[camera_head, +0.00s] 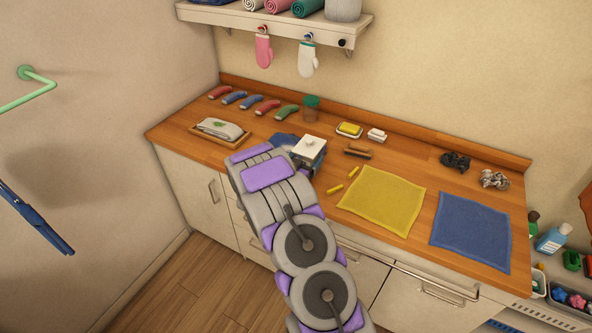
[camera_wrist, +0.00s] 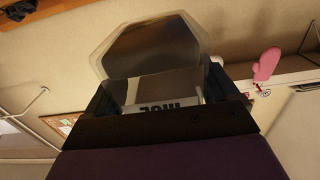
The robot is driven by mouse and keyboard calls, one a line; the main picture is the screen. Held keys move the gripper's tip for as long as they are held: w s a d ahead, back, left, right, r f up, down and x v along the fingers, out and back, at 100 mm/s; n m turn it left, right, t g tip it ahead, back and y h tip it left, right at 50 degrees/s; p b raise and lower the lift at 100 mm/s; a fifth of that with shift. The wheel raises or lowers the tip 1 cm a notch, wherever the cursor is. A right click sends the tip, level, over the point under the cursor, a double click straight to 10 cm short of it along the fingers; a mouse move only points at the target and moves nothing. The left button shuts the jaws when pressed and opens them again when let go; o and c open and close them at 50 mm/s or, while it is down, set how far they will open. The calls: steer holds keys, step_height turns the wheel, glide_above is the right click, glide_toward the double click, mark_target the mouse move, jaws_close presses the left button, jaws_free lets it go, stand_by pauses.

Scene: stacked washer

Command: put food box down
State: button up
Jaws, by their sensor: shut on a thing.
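The food box (camera_head: 310,150) has a pale top with a small knob and darker sides in the head view. It is over the left-middle of the wooden counter (camera_head: 400,165); I cannot tell whether it touches the wood. In the wrist view the food box (camera_wrist: 165,88) fills the space between the dark fingers of my gripper (camera_wrist: 165,100), and part of its lettering shows. My gripper is shut on it. In the head view my arm hides most of the gripper and the near side of the box.
A yellow cloth (camera_head: 382,198) and a blue cloth (camera_head: 471,230) lie to the right. A tray with a folded cloth (camera_head: 220,130) is at the left. Colored handled items, a green-lidded jar (camera_head: 311,107) and soap dishes line the back. A shelf (camera_head: 270,22) hangs above.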

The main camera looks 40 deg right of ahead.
steer(key=a, duration=0.1)
steer(key=w+a, duration=0.1)
steer(key=shift+w+a+f, duration=0.2)
steer(key=shift+w+a, duration=0.1)
steer(key=shift+a, duration=0.05)
steer(key=shift+a+f+b, duration=0.1)
steer(key=shift+f+b, duration=0.4)
steer(key=shift+f, duration=1.25)
steer(key=shift+f, duration=0.35)
steer(key=shift+f, duration=0.1)
steer(key=o, duration=1.1)
steer(key=shift+f, duration=0.1)
steer(key=shift+r, duration=0.45)
steer(key=p+v, duration=0.1)
steer(key=v, duration=1.1)
steer(key=shift+w+a+r, duration=0.1)
